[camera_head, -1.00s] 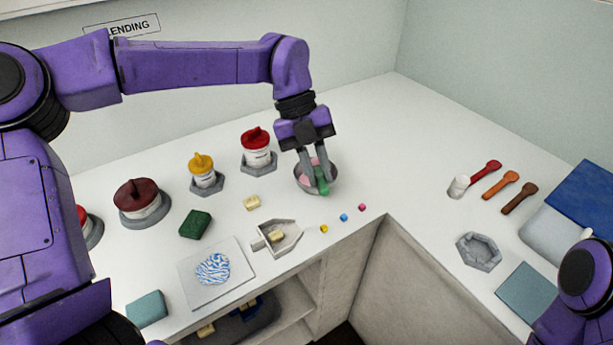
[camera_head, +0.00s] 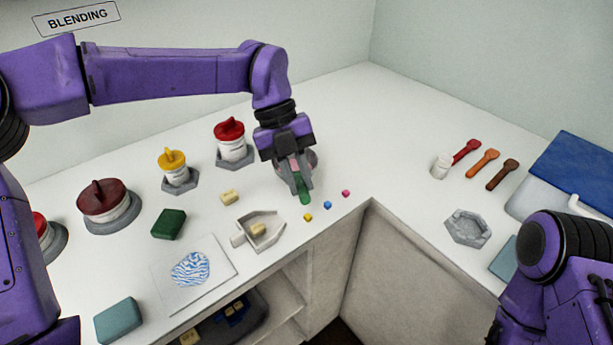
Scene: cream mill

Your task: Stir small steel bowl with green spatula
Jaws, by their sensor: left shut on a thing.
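My left gripper (camera_head: 298,176) is shut on the green spatula (camera_head: 304,194) and points down at the small steel bowl (camera_head: 312,162). The spatula's green part shows just below the fingers, at the near side of the bowl. Its lower end overlaps the bowl's near rim in the picture, and I cannot tell whether it is inside. The gripper hides most of the bowl, including its contents; only the bowl's sides show. My right arm is at the lower right, and its gripper is out of view.
Small yellow (camera_head: 308,217), blue (camera_head: 327,205) and pink cubes (camera_head: 346,193) lie near the counter's front edge. A grey scoop-shaped tray (camera_head: 258,231) is left of them. A red-lidded jar (camera_head: 231,141) stands left of the bowl. Coloured spoons (camera_head: 483,163) lie at right.

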